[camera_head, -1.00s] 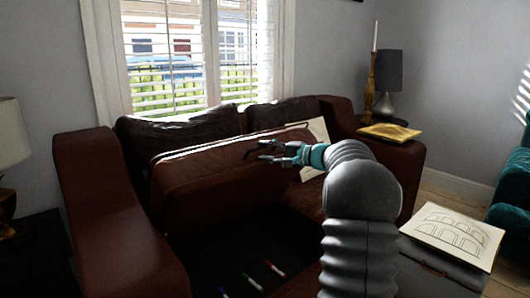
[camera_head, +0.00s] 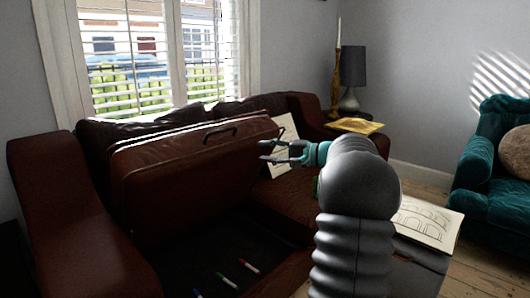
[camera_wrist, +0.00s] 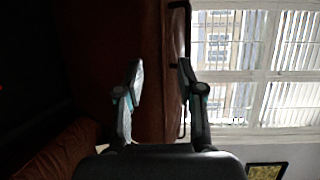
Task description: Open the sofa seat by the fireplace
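The brown leather sofa seat (camera_head: 195,180) is tilted up on the left half of the sofa, with a dark storage space (camera_head: 215,262) open below it. A dark bar handle (camera_head: 220,133) is on the seat's upper edge. My gripper (camera_head: 263,151) is open and empty, to the right of the handle and apart from it in the head view. In the wrist view my gripper (camera_wrist: 161,66) has its fingers spread, with the brown seat (camera_wrist: 155,30) beyond. The handle (camera_wrist: 183,40) shows behind the right finger, which hides part of it. No fireplace is in view.
Several markers (camera_head: 249,265) lie in the storage space. A drawing (camera_head: 283,148) leans on the sofa's right part. A side table with a candlestick (camera_head: 335,85) and lamp (camera_head: 351,75) stands behind. A teal armchair (camera_head: 490,195) is at right, with bare floor before it.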

